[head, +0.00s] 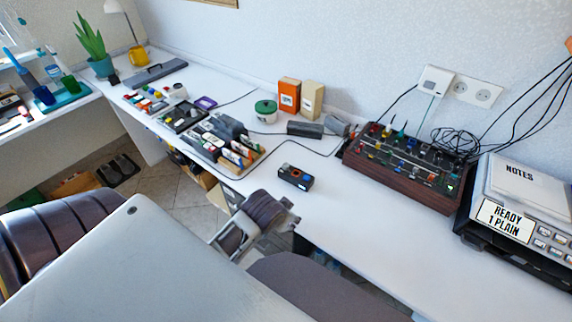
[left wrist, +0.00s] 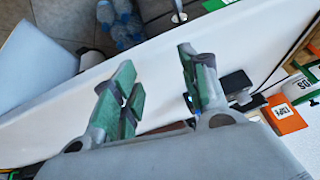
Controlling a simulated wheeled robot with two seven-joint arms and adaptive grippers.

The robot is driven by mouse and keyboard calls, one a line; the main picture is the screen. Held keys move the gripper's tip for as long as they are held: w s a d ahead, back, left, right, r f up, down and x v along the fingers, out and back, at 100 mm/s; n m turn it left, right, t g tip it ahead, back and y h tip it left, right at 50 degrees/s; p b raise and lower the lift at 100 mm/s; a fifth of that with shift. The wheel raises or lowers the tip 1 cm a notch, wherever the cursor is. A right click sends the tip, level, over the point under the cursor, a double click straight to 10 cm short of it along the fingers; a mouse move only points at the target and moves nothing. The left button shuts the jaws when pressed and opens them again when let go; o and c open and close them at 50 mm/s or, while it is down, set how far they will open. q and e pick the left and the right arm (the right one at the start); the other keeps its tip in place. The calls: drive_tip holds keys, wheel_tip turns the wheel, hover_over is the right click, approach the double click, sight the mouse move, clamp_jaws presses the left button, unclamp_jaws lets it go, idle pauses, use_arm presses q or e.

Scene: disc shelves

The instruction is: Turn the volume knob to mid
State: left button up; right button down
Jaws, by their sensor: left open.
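A dark mixer-like panel (head: 410,168) with wooden sides and several coloured knobs sits on the white desk, right of centre in the head view. A small black box (head: 296,177) with orange and blue round parts lies nearer the desk's front edge. I cannot tell which control is the volume knob. My left gripper (head: 285,213) is at the desk's front edge, below the small black box and apart from the panel. In the left wrist view its green-padded fingers (left wrist: 158,87) are spread and empty. My right gripper is in neither view.
An orange box (head: 289,96), a cream box (head: 312,100) and a green pot (head: 265,111) stand at the back.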

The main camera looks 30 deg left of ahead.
use_arm(q)
drive_tip(key=w+d+r+m+t+h, duration=0.1)
drive_tip(key=w+d+r+m+t, duration=0.15)
drive_tip(key=w+r+t, duration=0.6)
drive_tip(key=w+d+r+m+t+h, duration=0.1)
drive_tip(key=w+d+r+m+t, duration=0.2)
drive_tip(key=w+r, duration=0.9)
drive_tip(key=s+d+r+m+t+h, duration=0.1)
drive_tip(key=d+r+m+t+h, duration=0.1)
drive_tip(key=d+r+m+h, duration=0.7)
drive_tip(key=s+d+r+m+g+h, duration=0.1)
drive_tip(key=s+d+m+g+h, duration=0.3)
drive_tip(key=d+m+g+h, duration=0.5)
drive_tip(key=a+f+m+g+y, duration=0.8)
drive_tip(key=a+f+g+y, duration=0.1)
drive_tip(key=f, duration=0.4)
drive_tip(key=w+a+f+n+g+y, duration=0.1)
drive_tip(key=a+y, duration=0.9)
drive_tip(key=a, duration=1.6)
drive_tip(key=w+n, duration=0.1)
drive_tip(key=n, duration=0.1)
drive_tip(key=shift+f+n+y, duration=0.3)
drive_tip(key=shift+f+n, duration=0.05)
drive_tip(key=shift+f, duration=0.1)
